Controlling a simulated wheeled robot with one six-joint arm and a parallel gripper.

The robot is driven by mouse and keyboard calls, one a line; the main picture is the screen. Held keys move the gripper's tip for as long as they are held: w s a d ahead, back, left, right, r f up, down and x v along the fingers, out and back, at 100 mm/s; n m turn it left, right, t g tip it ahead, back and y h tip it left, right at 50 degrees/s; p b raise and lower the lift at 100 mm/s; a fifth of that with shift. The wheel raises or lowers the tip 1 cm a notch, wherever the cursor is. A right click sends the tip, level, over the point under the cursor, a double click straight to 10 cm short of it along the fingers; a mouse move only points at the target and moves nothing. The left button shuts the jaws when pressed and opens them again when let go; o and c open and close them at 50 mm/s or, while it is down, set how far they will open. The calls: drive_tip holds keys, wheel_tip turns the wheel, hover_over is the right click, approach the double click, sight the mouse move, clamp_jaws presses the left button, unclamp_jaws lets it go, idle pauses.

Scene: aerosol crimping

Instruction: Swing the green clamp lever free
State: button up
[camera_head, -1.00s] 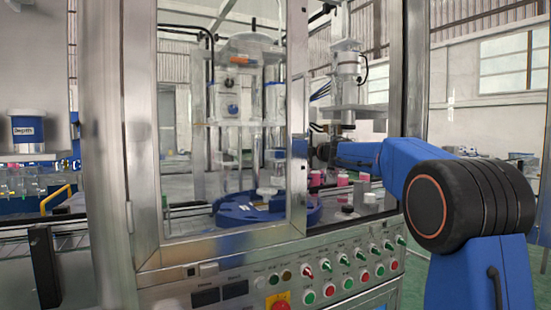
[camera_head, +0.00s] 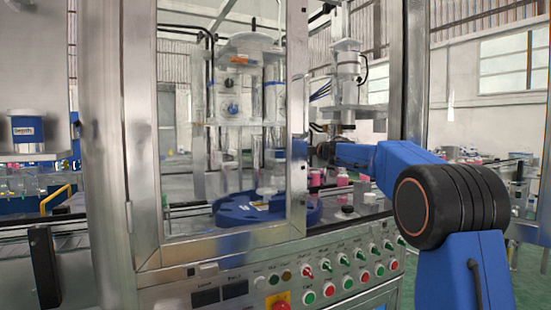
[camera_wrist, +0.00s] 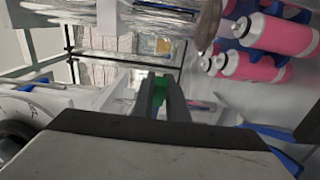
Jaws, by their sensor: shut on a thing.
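In the wrist view my gripper (camera_wrist: 161,88) reaches forward with its two dark fingers close together. A green piece, the clamp lever (camera_wrist: 161,84), shows between the fingertips, and the fingers are shut on it. Most of the lever is hidden by the fingers, so I cannot tell its full angle. Another bit of green shows just right of the fingers. In the camera_head view my blue arm reaches into the machine from the right. My gripper and the lever are hard to make out there, partly behind the metal door post.
Pink bottles with white tops (camera_wrist: 270,35) lie close at the right in the wrist view. In the camera_head view a blue round turntable (camera_head: 240,212) sits inside the cabinet. The metal post (camera_head: 297,120) stands beside my forearm. A button panel (camera_head: 335,270) runs along the front.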

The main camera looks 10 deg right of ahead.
drive_tip(key=shift+w+d, duration=0.1)
drive_tip(key=shift+w, duration=0.5)
drive_tip(key=shift+w, duration=0.9)
drive_tip(key=o, duration=0.9)
drive_tip(key=shift+c, duration=0.2)
drive_tip(key=v, duration=0.6)
drive_tip(key=shift+s, duration=0.25)
